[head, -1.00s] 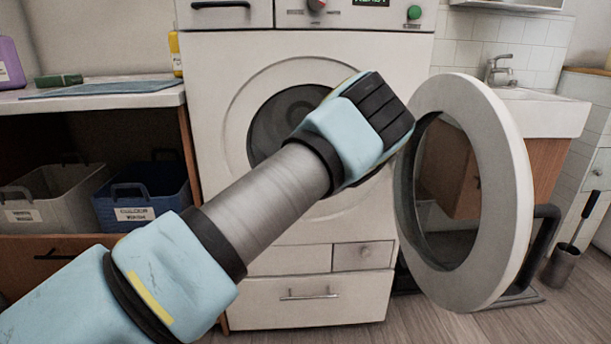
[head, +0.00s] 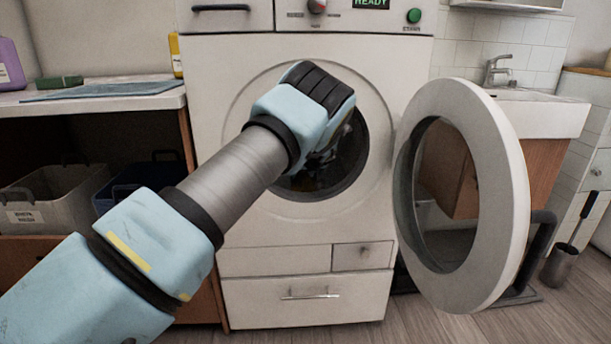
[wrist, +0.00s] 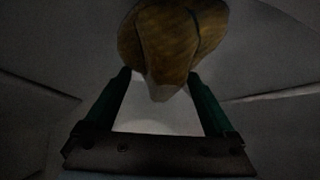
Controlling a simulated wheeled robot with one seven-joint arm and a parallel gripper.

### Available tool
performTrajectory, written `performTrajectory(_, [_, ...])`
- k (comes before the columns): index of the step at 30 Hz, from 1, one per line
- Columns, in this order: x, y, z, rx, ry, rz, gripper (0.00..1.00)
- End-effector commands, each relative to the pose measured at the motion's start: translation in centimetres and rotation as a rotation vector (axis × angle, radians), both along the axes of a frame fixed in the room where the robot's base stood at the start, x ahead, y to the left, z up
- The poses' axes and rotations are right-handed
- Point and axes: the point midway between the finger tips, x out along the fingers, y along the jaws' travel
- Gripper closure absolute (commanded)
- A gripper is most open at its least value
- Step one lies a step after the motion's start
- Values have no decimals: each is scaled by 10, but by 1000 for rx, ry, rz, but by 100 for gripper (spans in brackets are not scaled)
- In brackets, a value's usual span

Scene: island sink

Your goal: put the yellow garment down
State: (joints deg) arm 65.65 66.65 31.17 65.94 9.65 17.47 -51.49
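A yellow-brown bundled garment (wrist: 172,35) shows at the top of the wrist view, with a paler lower part tapering between the fingers. My gripper (wrist: 159,75) has its green fingers apart around the bundle, and their tips meet its sides. It appears closed on the garment, though the light is dim. In the head view the washing machine (head: 235,180) is straight ahead, and its round opening (head: 350,160) is dark inside.
The round washer door (head: 507,200) stands swung open to the right. A counter (head: 100,97) is at left, with a grey basket (head: 45,215) and a dark blue basket (head: 110,195) below. A sink (head: 540,110) is at the back right.

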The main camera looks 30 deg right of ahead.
Motion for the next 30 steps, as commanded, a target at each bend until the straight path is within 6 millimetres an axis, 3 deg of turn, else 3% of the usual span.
performTrajectory(13, [-6, 0, 9, -2, -2, -2, 0])
performTrajectory(30, [-75, 17, 80, -3, -2, -1, 0])
